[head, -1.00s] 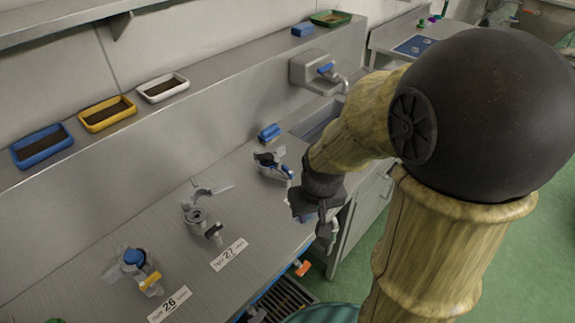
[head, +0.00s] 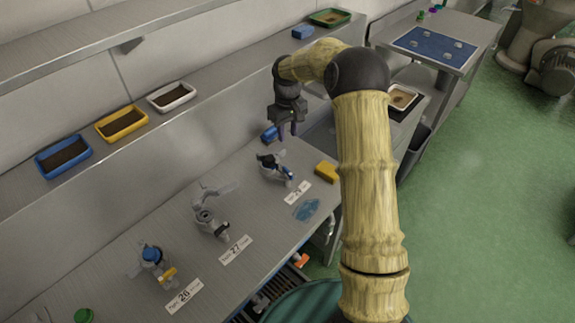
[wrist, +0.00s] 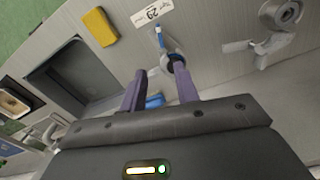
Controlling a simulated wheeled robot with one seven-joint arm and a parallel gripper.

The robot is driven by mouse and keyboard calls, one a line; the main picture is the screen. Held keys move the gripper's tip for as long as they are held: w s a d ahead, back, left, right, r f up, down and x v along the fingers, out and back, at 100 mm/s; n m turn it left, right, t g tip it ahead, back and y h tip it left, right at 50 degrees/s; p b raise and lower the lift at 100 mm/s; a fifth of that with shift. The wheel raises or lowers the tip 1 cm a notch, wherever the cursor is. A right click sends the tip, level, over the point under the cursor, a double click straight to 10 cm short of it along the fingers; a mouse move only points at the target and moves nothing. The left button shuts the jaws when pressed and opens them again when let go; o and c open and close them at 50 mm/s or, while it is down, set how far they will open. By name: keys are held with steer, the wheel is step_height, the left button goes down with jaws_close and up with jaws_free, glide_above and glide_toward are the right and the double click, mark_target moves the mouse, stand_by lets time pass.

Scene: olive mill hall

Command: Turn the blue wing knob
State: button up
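A grey valve fitting stands on the bench behind the label marked 29, with a slim blue handle (head: 287,173) on its front side and a dark part on top. I cannot clearly tell a wing shape. The blue handle (wrist: 159,42) also shows in the wrist view, just beyond my fingertips. Another fitting, by label 26, carries a rounded blue knob (head: 152,254) and a yellow handle. My gripper (head: 288,132) hangs above and behind the 29 fitting, pointing down. In the wrist view its purple fingers (wrist: 160,78) are apart with nothing held between them.
A grey fitting (head: 210,219) stands by label 27. A blue block (head: 269,134) lies near the back wall, a yellow sponge (head: 327,171) right of the 29 fitting. A blue patch (head: 306,209) lies in front. Trays (head: 122,123) line the shelf. A sink (wrist: 72,75) shows in the wrist view.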

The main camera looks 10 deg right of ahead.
mark_target(288, 171)
steer(key=shift+f, duration=0.1)
step_height(288, 171, down, 17)
steer(key=p, duration=0.5)
steer(key=shift+f+p, duration=0.15)
steer(key=shift+p, duration=0.2)
steer(key=shift+c, duration=0.2)
jaws_close()
